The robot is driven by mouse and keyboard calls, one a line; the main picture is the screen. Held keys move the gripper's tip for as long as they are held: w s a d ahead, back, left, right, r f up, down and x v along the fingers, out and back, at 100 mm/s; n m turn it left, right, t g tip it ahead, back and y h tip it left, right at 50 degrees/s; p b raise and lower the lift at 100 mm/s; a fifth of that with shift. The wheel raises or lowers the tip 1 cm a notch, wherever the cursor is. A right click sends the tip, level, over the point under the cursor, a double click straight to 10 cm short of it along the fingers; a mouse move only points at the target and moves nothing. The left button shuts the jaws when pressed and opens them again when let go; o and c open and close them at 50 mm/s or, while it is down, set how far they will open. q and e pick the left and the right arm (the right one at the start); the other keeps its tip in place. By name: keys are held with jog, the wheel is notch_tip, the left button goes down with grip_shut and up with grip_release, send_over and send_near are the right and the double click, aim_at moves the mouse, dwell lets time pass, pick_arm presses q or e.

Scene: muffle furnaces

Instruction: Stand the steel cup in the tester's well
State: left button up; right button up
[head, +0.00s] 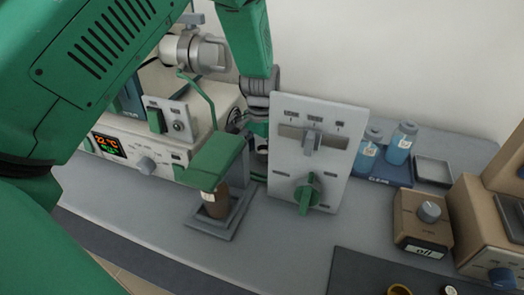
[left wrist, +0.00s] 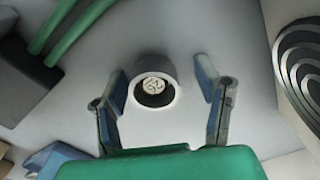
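In the left wrist view, a pale grey round cup (left wrist: 170,98) with a dark inside and a round marked disc in it stands between the fingers of my left gripper (left wrist: 160,70). The fingers are spread, with a gap to the cup on each side. In the head view, my left gripper (head: 259,138) points down just left of a white upright panel (head: 318,150), which partly hides it. The cup cannot be made out clearly there. I cannot tell which part is the tester's well. My right gripper is not in view.
A green-topped stand (head: 212,165) with a brown cylinder (head: 216,202) stands in front of my left gripper. A furnace with an orange display (head: 108,145) is at left. Blue-liquid bottles (head: 400,145) and a tan box (head: 424,220) are at right. The front bench is partly clear.

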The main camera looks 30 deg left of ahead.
pick_arm(q)
jog(key=shift+d, duration=0.15)
jog(key=shift+d+r, duration=0.1)
jog(key=shift+r, duration=0.2)
notch_tip(320, 180, up, 11)
jog(key=p, duration=0.2)
jog(key=shift+r+p, duration=0.2)
jog(key=shift+p, duration=0.1)
jog(key=w+d+r+m+g+y+p, duration=0.1)
jog(key=w+d+m+g+y+p, duration=0.25)
jog(key=m+p, duration=0.55)
jog(key=shift+t, duration=0.35)
jog(key=x, duration=0.7)
jog(key=shift+d+f, duration=0.2)
jog(key=shift+x, duration=3)
jog(key=shift+s, duration=0.1)
jog(key=c, duration=1.3)
jog(key=shift+r, duration=0.1)
grip_shut()
